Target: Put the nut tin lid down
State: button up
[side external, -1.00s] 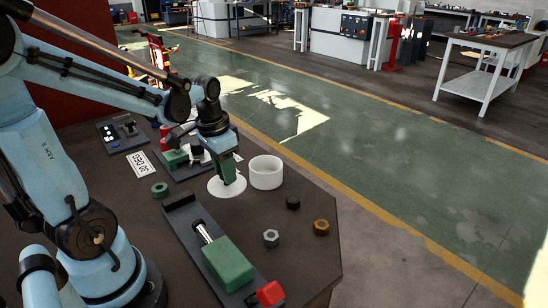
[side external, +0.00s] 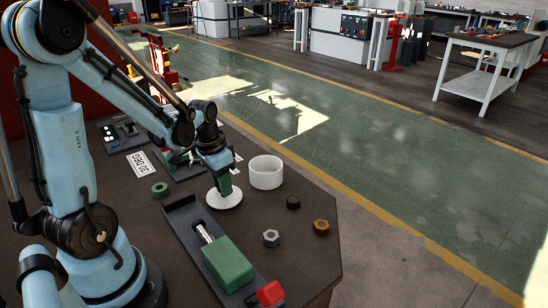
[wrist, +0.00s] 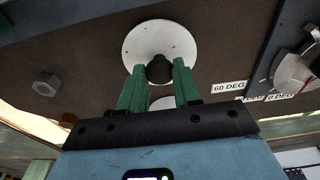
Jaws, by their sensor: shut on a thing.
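The nut tin lid (side external: 227,202) is a flat white disc with a dark knob (wrist: 159,70). My gripper (side external: 222,190) is shut on that knob, its green fingers on either side of it in the wrist view (wrist: 158,72). The lid is low over the brown bench, to the left of and nearer than the tin; I cannot tell whether it touches the bench. The white round nut tin (side external: 267,180) stands open-topped on the bench. The lid also shows in the wrist view (wrist: 160,38).
A dark nut (side external: 293,202), a grey nut (side external: 271,238) and a brass nut (side external: 321,227) lie right of the lid. A bender fixture with a green block (side external: 228,262) and red end (side external: 270,293) is in front. A green ring (side external: 160,190) lies left.

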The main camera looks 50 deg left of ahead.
aim_at(219, 198)
jog(key=shift+f, duration=0.15)
jog(key=o, duration=1.1)
jog(key=shift+c, duration=0.2)
notch_tip(219, 198, up, 12)
jog(key=s, duration=0.1)
jog(key=d+t, duration=0.5)
jog(key=d, duration=0.9)
jog(key=shift+w+f+t, duration=0.35)
jog(key=shift+f+t, duration=0.05)
